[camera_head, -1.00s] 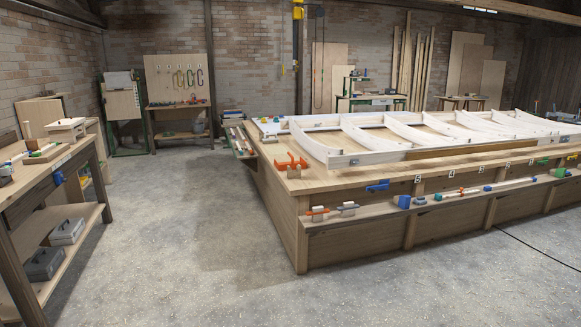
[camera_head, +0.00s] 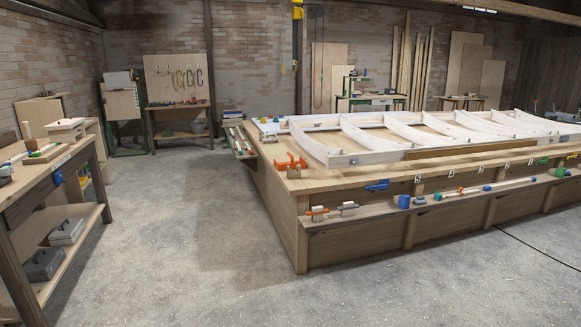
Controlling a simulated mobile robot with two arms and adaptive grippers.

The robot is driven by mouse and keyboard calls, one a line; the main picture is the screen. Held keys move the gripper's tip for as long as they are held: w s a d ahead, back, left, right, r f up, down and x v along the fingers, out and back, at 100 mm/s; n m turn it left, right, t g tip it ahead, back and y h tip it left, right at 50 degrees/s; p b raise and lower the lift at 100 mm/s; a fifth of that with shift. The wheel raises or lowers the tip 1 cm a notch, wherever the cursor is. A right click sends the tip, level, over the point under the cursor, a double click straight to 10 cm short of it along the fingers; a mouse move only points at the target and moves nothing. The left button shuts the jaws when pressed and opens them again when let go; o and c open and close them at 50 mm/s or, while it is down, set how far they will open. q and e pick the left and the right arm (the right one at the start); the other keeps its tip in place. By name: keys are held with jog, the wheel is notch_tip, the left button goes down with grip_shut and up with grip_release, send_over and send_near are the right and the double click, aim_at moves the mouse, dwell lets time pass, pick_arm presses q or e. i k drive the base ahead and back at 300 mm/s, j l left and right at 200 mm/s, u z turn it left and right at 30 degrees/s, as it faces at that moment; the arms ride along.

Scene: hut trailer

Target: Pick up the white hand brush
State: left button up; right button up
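I cannot make out a white hand brush for certain; the small items on the benches are too small to tell apart. Neither of my grippers shows in the head view. A large wooden workbench (camera_head: 280,225) fills the right side and carries a pale ribbed wooden frame (camera_head: 335,158). An orange clamp-like tool (camera_head: 291,163) sits on its near left corner.
A side ledge (camera_head: 375,217) on the workbench holds several small tools, including a blue block (camera_head: 404,201). A left bench (camera_head: 70,160) carries small items, with grey boxes (camera_head: 45,264) on its lower shelf. A pegboard bench (camera_head: 178,105) stands behind. The concrete floor (camera_head: 190,240) between is clear.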

aim_at(275, 140)
jog(key=i+u, duration=0.3)
jog(key=i, duration=2.8)
jog(key=i+j+z, duration=0.1)
jog(key=i, duration=0.4)
jog(key=i+j+z, duration=0.1)
jog(key=i, duration=0.4)
jog(key=i+j+z, duration=0.1)
jog(key=i, duration=0.4)
jog(key=i+j+z, duration=0.15)
jog(key=i+j, duration=0.15)
jog(key=i, duration=0.2)
